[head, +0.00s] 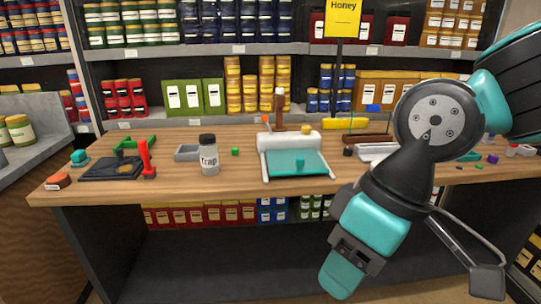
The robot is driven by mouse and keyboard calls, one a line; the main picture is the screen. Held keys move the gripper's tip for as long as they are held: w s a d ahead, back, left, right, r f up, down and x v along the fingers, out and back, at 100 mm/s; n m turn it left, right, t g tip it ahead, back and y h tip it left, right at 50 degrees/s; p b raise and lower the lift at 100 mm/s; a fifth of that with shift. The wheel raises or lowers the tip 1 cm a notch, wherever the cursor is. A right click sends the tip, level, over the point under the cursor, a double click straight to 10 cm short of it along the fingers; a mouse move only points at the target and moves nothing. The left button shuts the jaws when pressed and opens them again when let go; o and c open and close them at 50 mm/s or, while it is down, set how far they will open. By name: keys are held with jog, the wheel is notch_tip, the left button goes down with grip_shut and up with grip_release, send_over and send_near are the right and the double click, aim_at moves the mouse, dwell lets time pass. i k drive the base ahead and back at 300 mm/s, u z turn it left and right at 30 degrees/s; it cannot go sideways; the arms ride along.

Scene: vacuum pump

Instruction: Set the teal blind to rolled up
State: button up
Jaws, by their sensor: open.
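The teal blind (282,166) is a flat teal sheet spread out between two white side rails on the table, at the middle. A small teal knob (300,162) stands up from the sheet. A white roller housing (290,139) lies across its back end. The sheet is drawn out toward the front, not rolled up. My gripper (342,276) hangs at the lower right, in front of the table, pointing down and left. It is open and apart from the blind. Its finger gap is hard to make out, and nothing shows held in it.
A jar labelled Trap (208,158) and a green cube (235,152) stand left of the blind. A black base with a red lever (146,158) is further left. A brown post (279,105) rises behind the blind. Small items lie at right, partly behind my arm.

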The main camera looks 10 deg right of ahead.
aim_at(299, 161)
jog(key=u, duration=0.05)
jog(key=i, duration=0.9)
jog(key=z, duration=0.3)
